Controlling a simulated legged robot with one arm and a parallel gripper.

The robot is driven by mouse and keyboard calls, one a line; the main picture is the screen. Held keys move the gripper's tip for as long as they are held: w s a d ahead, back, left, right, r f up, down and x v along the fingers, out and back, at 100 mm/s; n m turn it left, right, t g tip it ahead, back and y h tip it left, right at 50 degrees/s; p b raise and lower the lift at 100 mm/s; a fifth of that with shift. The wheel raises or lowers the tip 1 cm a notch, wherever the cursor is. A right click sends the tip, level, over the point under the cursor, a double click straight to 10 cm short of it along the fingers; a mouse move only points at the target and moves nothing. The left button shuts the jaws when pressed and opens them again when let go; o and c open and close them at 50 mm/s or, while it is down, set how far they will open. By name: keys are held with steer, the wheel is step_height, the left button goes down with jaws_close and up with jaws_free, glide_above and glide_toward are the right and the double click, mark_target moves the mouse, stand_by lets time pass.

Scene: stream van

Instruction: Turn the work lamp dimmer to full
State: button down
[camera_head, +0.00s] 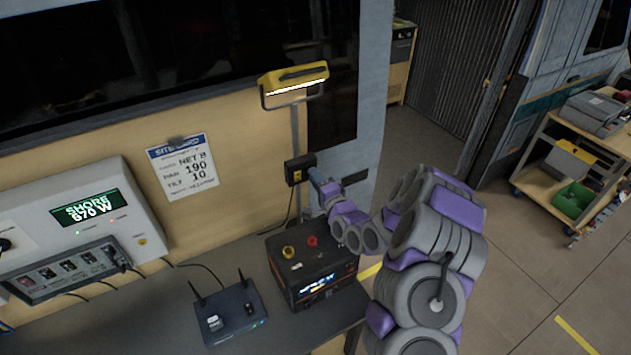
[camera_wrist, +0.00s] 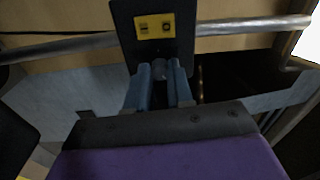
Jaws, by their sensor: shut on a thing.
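The yellow work lamp (camera_head: 294,79) is lit and stands on a pole at the bench's back right. A black dimmer box (camera_head: 300,168) with a yellow plate is mounted on the pole below it. In the wrist view the box (camera_wrist: 182,50) and its yellow plate (camera_wrist: 154,26) are straight ahead. My gripper (camera_head: 318,178) is at the box's lower front. In the wrist view my gripper's blue fingers (camera_wrist: 165,75) are shut on a small grey knob (camera_wrist: 174,68) at the box's lower edge. The fingers hide most of the knob, so its angle cannot be told.
A black power unit (camera_head: 312,272) with yellow and red knobs stands on the bench below my arm. A router (camera_head: 228,315) with two antennas is to its left. A panel (camera_head: 86,212) reads "SHORE 670 W". A cart (camera_head: 540,165) stands at the right.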

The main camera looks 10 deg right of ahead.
steer(key=shift+f+m+b, duration=0.15)
steer(key=shift+m+b, duration=1.1)
steer(key=shift+m, duration=0.7)
steer(key=shift+f+m+b, duration=0.1)
steer(key=shift+m+b, duration=1.1)
steer(key=shift+m, duration=0.75)
steer(key=c, duration=1.2)
jaws_free()
steer(key=shift+d, duration=0.1)
steer(key=shift+o, duration=1)
steer(key=shift+w+d, duration=0.1)
steer(key=shift+r, duration=0.1)
